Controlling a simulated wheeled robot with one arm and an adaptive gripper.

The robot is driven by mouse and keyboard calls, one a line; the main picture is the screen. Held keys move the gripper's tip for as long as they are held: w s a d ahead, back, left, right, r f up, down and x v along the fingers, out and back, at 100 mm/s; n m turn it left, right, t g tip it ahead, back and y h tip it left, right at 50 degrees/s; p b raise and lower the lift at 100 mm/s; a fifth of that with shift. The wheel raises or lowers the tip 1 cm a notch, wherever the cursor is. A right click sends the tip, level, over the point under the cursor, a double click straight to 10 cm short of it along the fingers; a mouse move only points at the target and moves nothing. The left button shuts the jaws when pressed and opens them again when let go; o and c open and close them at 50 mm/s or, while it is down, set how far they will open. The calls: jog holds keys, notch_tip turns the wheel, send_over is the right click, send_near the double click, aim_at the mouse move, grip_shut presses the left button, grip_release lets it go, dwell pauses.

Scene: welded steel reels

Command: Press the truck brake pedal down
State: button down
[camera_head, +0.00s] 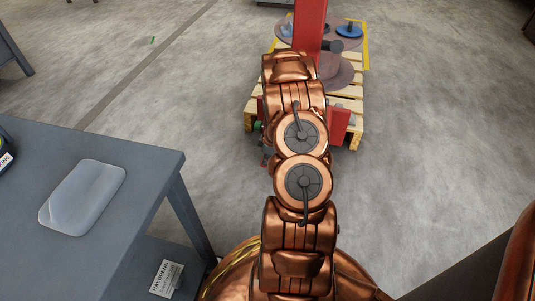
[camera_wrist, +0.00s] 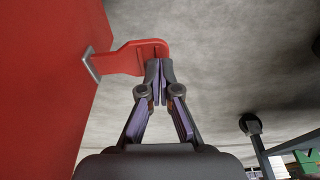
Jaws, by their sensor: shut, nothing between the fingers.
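In the wrist view, a red bent pedal (camera_wrist: 128,58) with a grey edge piece at its left end sits beside a large red panel (camera_wrist: 40,80) of the truck. My gripper (camera_wrist: 160,64) is shut and empty. Its fingertips are at the pedal's right, curved end and overlap it in the picture; I cannot tell whether they touch. In the head view, the truck's red mast (camera_head: 310,25) rises behind my copper arm, and a red lower part (camera_head: 340,122) shows at the right. My arm hides the pedal and my gripper there.
A wooden pallet (camera_head: 354,112) with steel reels (camera_head: 333,70) stands at the truck. A grey table (camera_head: 125,215) with a pale translucent block (camera_head: 83,197) is at the left. The concrete floor on the right is clear.

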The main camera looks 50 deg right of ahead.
jog(key=shift+s+a+b, duration=1.35)
jog(key=shift+a+b, duration=0.05)
jog(key=shift+a, duration=1.2)
notch_tip(320, 180, up, 9)
jog(key=p, duration=0.3)
jog(key=shift+f, duration=0.2)
jog(key=shift+r, duration=0.1)
jog(key=s+a+r+m+g+p, duration=0.1)
jog(key=a+r+p, duration=0.65)
jog(key=r, duration=0.55)
jog(key=s+a+r+y+p, duration=0.1)
jog(key=a+r+p, duration=0.65)
jog(key=r, duration=0.65)
jog(key=s+a+r+m+g+p, duration=0.1)
jog(key=a+r+p, duration=0.65)
jog(key=r, duration=0.55)
jog(key=s+a+r+m+p, duration=0.1)
jog(key=s+a+r+p, duration=0.2)
jog(key=s+r+p, duration=0.3)
jog(key=s+a+r+m+g+h+p, duration=0.1)
jog(key=s+a+r+p, duration=0.2)
jog(key=s+r+p, duration=0.4)
jog(key=s+a+r+m+h+p, duration=0.1)
jog(key=s+a+r+p, duration=0.3)
jog(key=r, duration=1.3)
jog(key=s+p, duration=0.3)
jog(key=p, duration=0.1)
jog(key=shift+s+r+g+p, duration=0.15)
jog(key=shift+r+g+p, duration=0.15)
jog(key=shift+r+g, duration=0.1)
